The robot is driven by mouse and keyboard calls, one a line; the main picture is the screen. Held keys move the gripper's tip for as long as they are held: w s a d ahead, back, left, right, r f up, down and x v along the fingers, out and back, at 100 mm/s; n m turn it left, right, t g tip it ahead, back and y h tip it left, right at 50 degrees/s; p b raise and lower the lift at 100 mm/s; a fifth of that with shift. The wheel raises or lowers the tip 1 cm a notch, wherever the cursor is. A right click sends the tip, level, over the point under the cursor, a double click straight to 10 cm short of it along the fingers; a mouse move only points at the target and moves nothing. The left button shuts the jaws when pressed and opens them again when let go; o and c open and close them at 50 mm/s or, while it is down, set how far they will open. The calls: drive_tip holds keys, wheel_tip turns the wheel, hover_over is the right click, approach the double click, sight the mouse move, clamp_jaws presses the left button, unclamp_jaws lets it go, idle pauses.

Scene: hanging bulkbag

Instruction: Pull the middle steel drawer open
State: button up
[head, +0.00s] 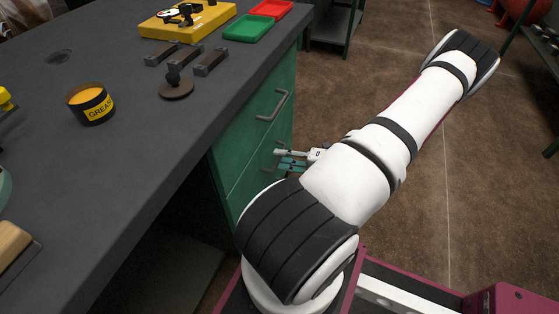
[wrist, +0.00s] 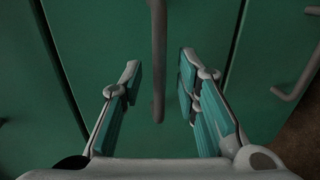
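The green steel drawers are in the desk's pedestal; the middle drawer's front (wrist: 100,40) fills the centre of the wrist view and looks closed. Its grey bar handle (wrist: 158,40) runs between my gripper's two fingers. My gripper (wrist: 160,78) is open, with a visible gap on each side of the bar. In the head view my gripper (head: 291,158) is at the drawer fronts, below the upper drawer's handle (head: 272,105). My arm hides the lower part of the pedestal there.
The dark desktop (head: 130,150) holds a grease tin (head: 91,104), a rusty round part (head: 176,87), metal blocks, a yellow fixture (head: 188,20), a green tray (head: 247,28) and a red tray (head: 271,9). Brown floor (head: 480,190) is open right of the desk.

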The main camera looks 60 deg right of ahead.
drive_tip(key=shift+w+f, duration=0.1)
drive_tip(key=shift+w, duration=0.6)
clamp_jaws()
drive_tip(key=shift+s, duration=0.1)
